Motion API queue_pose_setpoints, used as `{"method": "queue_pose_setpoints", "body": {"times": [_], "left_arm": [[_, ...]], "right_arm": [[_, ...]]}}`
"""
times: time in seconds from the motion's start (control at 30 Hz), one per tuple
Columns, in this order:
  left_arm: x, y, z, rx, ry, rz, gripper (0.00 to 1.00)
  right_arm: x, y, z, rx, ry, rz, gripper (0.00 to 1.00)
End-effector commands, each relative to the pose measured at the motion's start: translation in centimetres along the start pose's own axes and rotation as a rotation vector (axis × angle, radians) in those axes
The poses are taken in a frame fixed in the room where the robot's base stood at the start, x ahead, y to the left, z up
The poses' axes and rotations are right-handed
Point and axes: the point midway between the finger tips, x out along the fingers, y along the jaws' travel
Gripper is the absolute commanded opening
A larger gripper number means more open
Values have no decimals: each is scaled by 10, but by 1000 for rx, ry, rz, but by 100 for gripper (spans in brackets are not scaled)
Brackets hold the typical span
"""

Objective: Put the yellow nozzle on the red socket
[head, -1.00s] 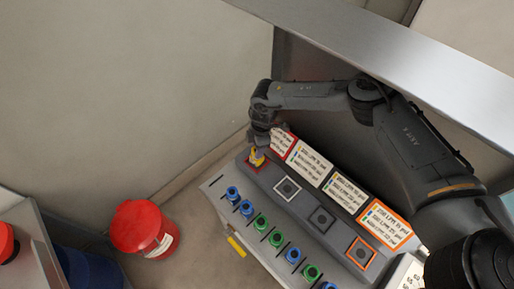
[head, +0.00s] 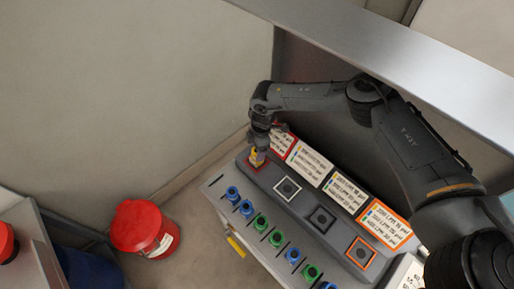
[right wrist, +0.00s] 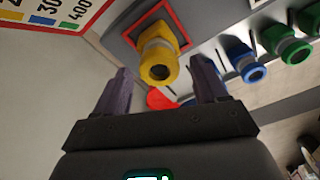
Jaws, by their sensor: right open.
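The yellow nozzle (head: 257,156) sits at the red-framed socket at the far left end of the grey panel. In the right wrist view the yellow nozzle (right wrist: 158,58) stands out from the middle of the red socket frame (right wrist: 181,20), its round opening facing the camera. The red socket (head: 247,165) is partly hidden by the nozzle and gripper in the head view. My right gripper (head: 260,144) is at the nozzle; in the right wrist view its two fingers (right wrist: 162,88) are apart, with nothing between the tips and the nozzle just beyond them. My left gripper is not in view.
White, black and orange-framed sockets (head: 288,189) line the panel, with label boards behind. Blue and green nozzles (head: 261,223) stand in a row along the front ledge. A red bucket (head: 140,228) is on the floor at left. A metal beam (head: 400,60) crosses above.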

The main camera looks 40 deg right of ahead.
Motion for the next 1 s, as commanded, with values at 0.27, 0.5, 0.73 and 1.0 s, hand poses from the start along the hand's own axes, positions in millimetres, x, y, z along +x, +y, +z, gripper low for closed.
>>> {"method": "queue_pose_setpoints", "body": {"times": [0.27, 0.5, 0.73, 1.0], "left_arm": [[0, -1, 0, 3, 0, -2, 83], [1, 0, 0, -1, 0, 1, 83], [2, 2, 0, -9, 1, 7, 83], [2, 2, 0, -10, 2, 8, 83]], "right_arm": [[-31, 1, 0, 1, 2, 3, 72], [-63, 0, 0, 0, 2, 2, 72], [-71, -3, -6, -17, 5, 1, 72], [-4, -63, -98, -244, 116, 21, 72]]}}
